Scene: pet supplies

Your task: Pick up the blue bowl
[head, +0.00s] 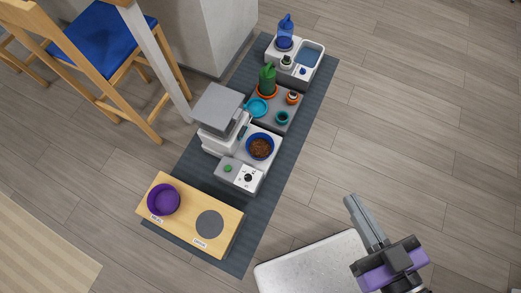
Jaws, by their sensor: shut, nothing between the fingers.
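A blue bowl (261,138) filled with brown kibble sits on the front of a white feeder machine (222,140) near the middle of the head view. A lighter cyan bowl (257,106) lies on a grey tray behind it. A small blue bowl-like base (285,43) shows under a blue bottle at the far end. My gripper (351,200) is to the lower right, well apart from all of these, over the bare floor. Its long grey fingers are together and empty, pointing up and slightly left in the picture.
A dark grey mat (231,258) lies under the row of items. A wooden stand (182,220) holds a purple bowl (163,191) at the near end. A chair with a blue seat (108,42) stands at upper left.

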